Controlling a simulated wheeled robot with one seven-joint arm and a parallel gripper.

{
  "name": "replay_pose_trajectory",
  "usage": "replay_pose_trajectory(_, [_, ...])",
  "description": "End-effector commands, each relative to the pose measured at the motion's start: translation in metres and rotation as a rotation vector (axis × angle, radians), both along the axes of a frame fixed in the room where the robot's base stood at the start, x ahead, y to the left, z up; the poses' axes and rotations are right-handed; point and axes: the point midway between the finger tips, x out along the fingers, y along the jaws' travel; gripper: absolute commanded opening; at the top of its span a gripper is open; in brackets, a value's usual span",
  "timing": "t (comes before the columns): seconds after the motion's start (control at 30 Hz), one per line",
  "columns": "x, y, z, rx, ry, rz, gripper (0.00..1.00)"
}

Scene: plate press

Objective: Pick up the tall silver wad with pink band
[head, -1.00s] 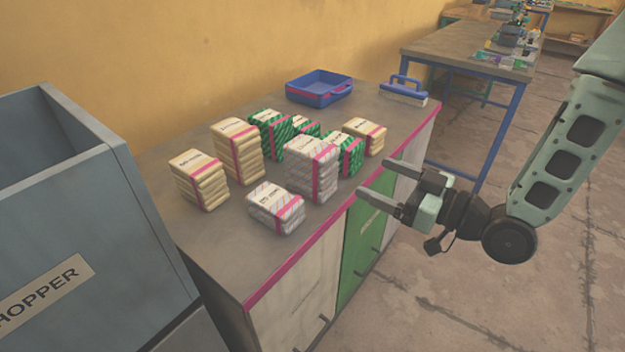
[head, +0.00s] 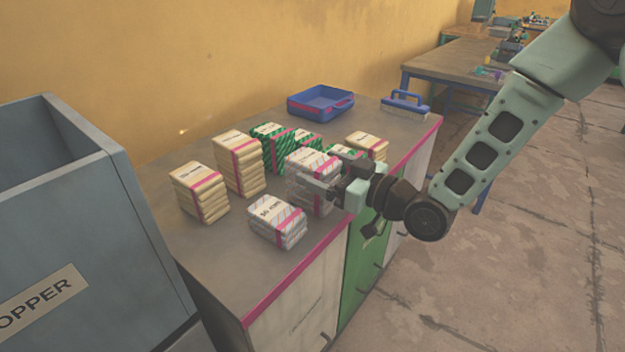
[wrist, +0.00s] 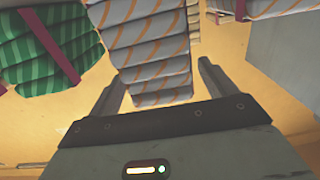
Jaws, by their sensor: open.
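The tall silver wad (head: 303,160) stands upright on the counter in the head view, a stack of grey packets with a pink band. My gripper (head: 333,171) is at its right side, with one finger across its near face and the other towards its far side. My arm's end hides part of the wad. In the wrist view, the striped silver wad (wrist: 150,55) lies between the two open fingers (wrist: 163,90), with a gap visible at each side. I cannot tell whether a finger touches it.
A short silver wad (head: 277,222) lies just in front. Green wads (head: 268,140) stand behind, tan wads (head: 200,192) at left and another tan wad (head: 368,145) at right. A blue tray (head: 320,102) is at the back. A grey hopper (head: 60,190) stands at left.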

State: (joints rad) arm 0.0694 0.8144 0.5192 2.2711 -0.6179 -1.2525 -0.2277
Motion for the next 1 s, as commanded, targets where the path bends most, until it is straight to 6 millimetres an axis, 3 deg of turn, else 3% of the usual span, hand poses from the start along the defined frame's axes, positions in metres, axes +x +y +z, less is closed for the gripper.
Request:
replay_pose_trajectory(0.2, [0.016, 0.023, 0.001, 0.0, 0.0, 0.0, 0.84])
replay_pose_trajectory(0.47, [0.018, 0.025, 0.0, 0.0, 0.0, -0.001, 0.84])
replay_pose_trajectory(0.67, [0.017, 0.025, 0.0, 0.0, 0.0, 0.0, 0.34])
replay_pose_trajectory(1.0, [0.018, 0.025, 0.006, 0.0, -0.003, -0.001, 0.32])
